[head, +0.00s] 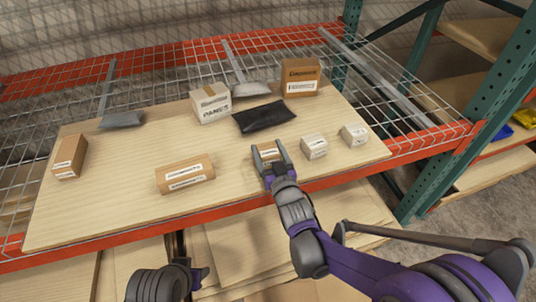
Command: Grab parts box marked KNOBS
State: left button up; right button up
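Part of the box is hidden by the gripper. My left gripper (184,262) is low at the bottom, in front of the shelf, seen only in part and away from the boxes.
Two small white boxes (314,146) (354,135) stand just right. A long brown box (185,174) lies left, and another brown box (70,156) stands far left. Behind are a PANELS box (211,103), a black pouch (264,116) and a taller brown box (301,77). An orange beam (232,211) edges the shelf.

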jog(key=c, duration=0.9)
jog(key=shift+r, duration=0.15)
